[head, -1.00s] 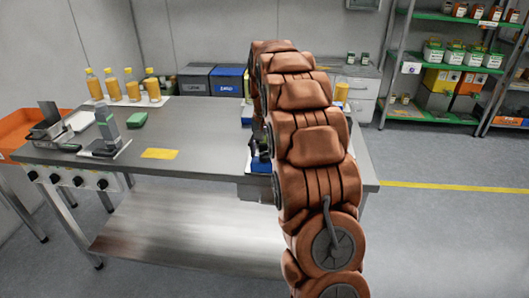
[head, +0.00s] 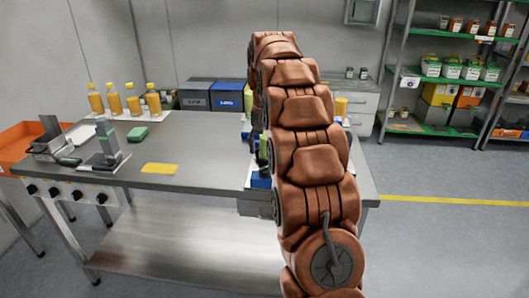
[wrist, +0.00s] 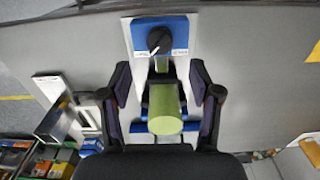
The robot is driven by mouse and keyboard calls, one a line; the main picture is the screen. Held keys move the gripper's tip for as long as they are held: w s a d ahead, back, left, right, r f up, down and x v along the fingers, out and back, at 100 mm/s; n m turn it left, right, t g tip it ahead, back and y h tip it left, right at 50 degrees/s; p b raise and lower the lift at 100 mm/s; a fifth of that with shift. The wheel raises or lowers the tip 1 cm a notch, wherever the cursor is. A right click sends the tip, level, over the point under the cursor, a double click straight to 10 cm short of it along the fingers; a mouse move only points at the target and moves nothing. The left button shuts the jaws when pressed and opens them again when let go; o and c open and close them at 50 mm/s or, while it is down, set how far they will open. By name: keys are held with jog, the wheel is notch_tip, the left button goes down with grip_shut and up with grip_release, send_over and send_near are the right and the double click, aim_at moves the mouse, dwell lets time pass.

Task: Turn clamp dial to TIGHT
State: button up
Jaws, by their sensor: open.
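The clamp dial is a black round knob (wrist: 158,40) on a blue plate (wrist: 140,30) with small white labels at its left and right, in the wrist view. A pale pointer line on the knob points to the lower left; the label text is too small to read. My gripper (wrist: 160,78) is open, its two dark fingers spread apart below the dial in the picture. A green cylinder (wrist: 166,112) stands between the fingers with visible gaps on both sides. In the head view my arm hides the dial and most of the filler.
An orange tray (head: 14,150) stands at the left. The table's middle is clear.

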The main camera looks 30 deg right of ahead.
jog(key=shift+r, duration=2.15)
jog(key=shift+r, duration=0.15)
